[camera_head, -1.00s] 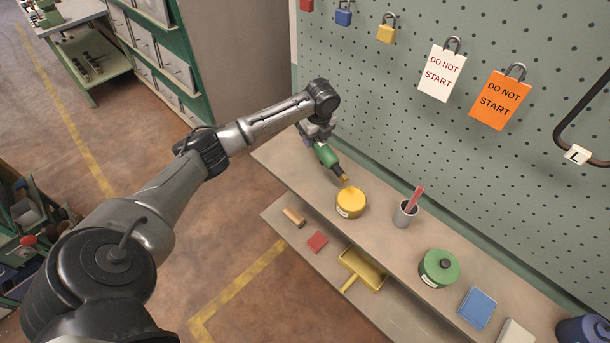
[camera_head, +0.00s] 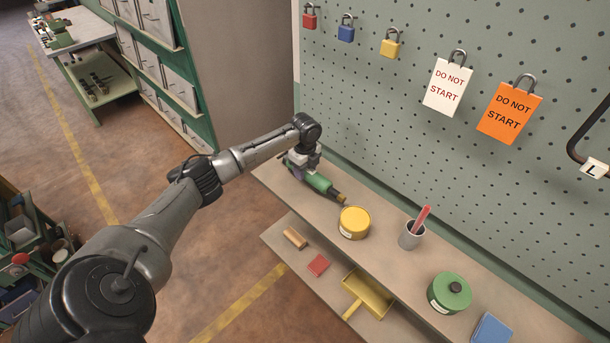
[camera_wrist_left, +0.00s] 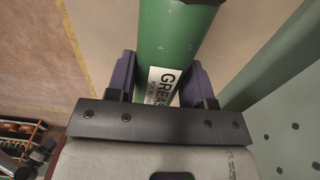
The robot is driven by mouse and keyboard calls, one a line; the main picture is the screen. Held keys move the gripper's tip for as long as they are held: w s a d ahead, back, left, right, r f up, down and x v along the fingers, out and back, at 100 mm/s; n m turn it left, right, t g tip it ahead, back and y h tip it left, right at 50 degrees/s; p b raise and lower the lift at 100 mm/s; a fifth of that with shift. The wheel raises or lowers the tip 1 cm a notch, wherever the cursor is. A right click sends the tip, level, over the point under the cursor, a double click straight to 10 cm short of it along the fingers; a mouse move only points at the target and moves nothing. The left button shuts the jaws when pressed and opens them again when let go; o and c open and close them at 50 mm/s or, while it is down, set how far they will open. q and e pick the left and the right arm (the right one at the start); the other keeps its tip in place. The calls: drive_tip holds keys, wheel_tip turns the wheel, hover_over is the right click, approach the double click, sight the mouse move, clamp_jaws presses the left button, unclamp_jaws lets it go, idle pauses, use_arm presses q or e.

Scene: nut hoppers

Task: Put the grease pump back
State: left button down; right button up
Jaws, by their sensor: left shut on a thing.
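The grease pump (camera_head: 318,182) is a green cylinder with a dark, brass-coloured tip. My left gripper (camera_head: 297,168) is shut on it at the far left end of the upper shelf (camera_head: 385,240). The pump lies nearly level, its tip pointing right towards a yellow tin. I cannot tell whether it touches the shelf. In the left wrist view the two purple fingers (camera_wrist_left: 162,84) sit on either side of the green body (camera_wrist_left: 172,40), beside a white label reading "GREAS". My right gripper is not in view.
The yellow tin (camera_head: 354,222) stands close to the pump's tip. A grey cup (camera_head: 411,236) with a red stick and a green tin (camera_head: 449,292) stand farther right. The pegboard (camera_head: 400,115) rises behind. A yellow dustpan (camera_head: 367,294) lies on the lower shelf.

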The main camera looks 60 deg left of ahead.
use_arm(q)
wheel_tip(320, 180, down, 3)
drive_tip(key=shift+r, duration=0.1)
drive_tip(key=c, duration=0.5)
unclamp_jaws()
wheel_tip(320, 180, up, 11)
drive_tip(key=shift+w+a+f+p, duration=0.1)
drive_tip(key=shift+p, duration=0.3)
drive_tip(key=shift+r, duration=0.65)
